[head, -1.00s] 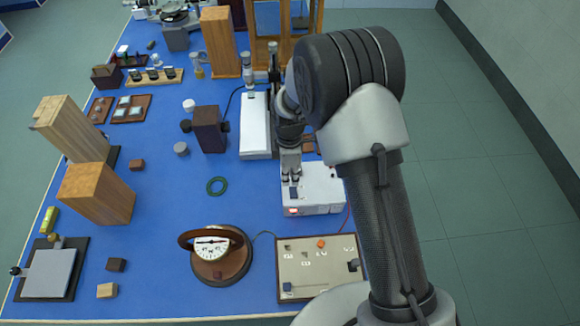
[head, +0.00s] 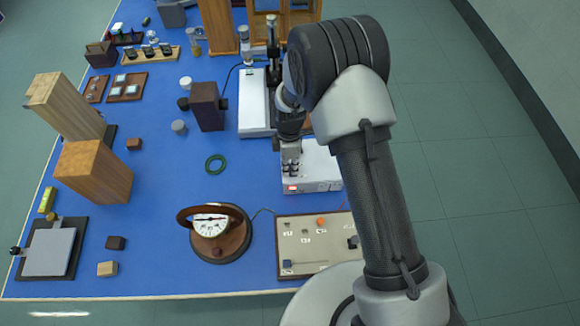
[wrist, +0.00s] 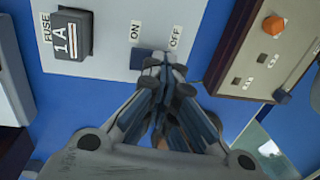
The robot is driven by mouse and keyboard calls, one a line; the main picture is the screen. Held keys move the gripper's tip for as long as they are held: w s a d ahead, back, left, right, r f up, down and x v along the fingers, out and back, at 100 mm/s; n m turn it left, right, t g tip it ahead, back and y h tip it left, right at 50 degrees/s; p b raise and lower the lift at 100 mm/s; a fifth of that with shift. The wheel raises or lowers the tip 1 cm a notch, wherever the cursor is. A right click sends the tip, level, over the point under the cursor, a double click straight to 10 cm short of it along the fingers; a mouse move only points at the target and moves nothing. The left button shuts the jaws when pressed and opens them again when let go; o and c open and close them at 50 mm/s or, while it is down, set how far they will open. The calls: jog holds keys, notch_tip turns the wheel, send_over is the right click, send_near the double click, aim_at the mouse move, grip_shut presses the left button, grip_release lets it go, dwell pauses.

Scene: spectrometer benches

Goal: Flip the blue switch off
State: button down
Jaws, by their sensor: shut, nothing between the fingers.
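The blue switch (wrist: 139,61) is a small dark blue block on the white instrument box (wrist: 105,55), just below the ON label (wrist: 134,31) in the wrist view. The OFF label (wrist: 176,37) is to its right. My gripper (wrist: 164,62) is shut and empty, its tips right beside the switch, below OFF. The tips cover part of the switch's right side, and I cannot tell whether they touch it. In the head view the white box (head: 320,160) sits under my gripper (head: 290,171), which hides the switch.
A black fuse holder (wrist: 72,35) stands on the box. A beige panel (head: 310,230) with an orange knob (head: 321,222) lies in front. A round dial meter (head: 215,225) is at the front left. A white-topped instrument (head: 254,100) stands behind. The blue bench around the green ring (head: 216,164) is clear.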

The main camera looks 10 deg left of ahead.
jog(key=shift+s, duration=0.2)
jog(key=shift+f, duration=0.1)
jog(key=shift+w, duration=0.15)
jog(key=shift+w+a, duration=0.2)
jog(key=shift+w, duration=0.6)
jog(key=shift+s+r, duration=0.1)
jog(key=shift+r, duration=0.2)
jog(key=shift+r, duration=0.35)
notch_tip(320, 180, up, 13)
jog(key=w+p, duration=0.2)
jog(key=shift+a+p, duration=0.25)
jog(key=shift+p, duration=0.1)
jog(key=shift+s, duration=0.1)
